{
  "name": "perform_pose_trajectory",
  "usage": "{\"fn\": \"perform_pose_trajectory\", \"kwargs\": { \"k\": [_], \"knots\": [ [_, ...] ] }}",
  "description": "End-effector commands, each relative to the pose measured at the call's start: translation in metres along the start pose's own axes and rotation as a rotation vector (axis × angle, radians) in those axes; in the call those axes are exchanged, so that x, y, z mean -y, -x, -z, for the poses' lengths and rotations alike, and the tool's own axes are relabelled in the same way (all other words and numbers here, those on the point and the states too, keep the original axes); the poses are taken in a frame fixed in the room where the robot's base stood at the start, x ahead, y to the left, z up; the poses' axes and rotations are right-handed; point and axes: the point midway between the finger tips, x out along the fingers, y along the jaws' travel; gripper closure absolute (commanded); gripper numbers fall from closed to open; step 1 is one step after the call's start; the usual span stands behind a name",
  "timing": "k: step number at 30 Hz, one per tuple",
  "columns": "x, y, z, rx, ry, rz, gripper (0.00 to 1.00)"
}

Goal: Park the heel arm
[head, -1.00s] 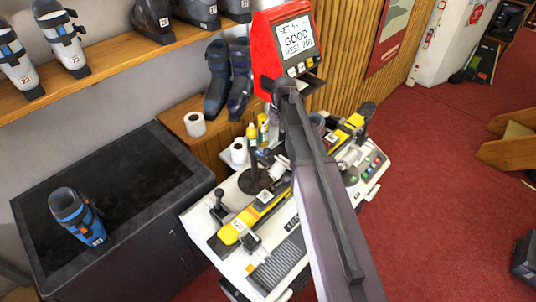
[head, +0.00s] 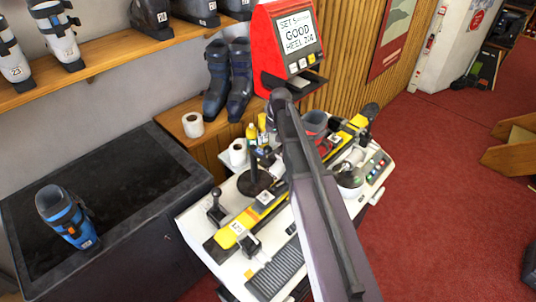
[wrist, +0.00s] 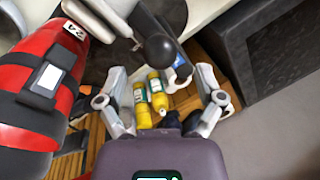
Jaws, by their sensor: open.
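The white binding bench (head: 272,265) carries a ski with yellow ends (head: 228,236). A dark upright arm (head: 256,172) rises from a round black base beside the ski; it looks like the heel arm. In the wrist view a black ball knob (wrist: 160,47) stands just beyond my fingertips, probably on that same arm. My gripper (wrist: 162,78) is open, with its fingers wide apart and nothing seen between their tips at knob height. In the head view my own arm hides my gripper. A red boot (wrist: 40,85) marked 24 is close on the left in the wrist view.
Two yellow bottles (wrist: 150,95) stand below my open fingers. A blue boot (head: 68,218) stands on the dark counter (head: 110,180).

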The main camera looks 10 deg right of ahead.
Motion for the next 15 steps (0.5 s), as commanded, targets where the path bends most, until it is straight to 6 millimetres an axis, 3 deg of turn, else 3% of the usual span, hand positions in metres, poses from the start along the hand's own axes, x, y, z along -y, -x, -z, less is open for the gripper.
{"fn": "perform_pose_trajectory", "kwargs": {
  "k": [15],
  "knots": [
    [-0.001, -0.038, 0.0, 0.0, 0.0, 0.0, 0.14]
  ]
}}
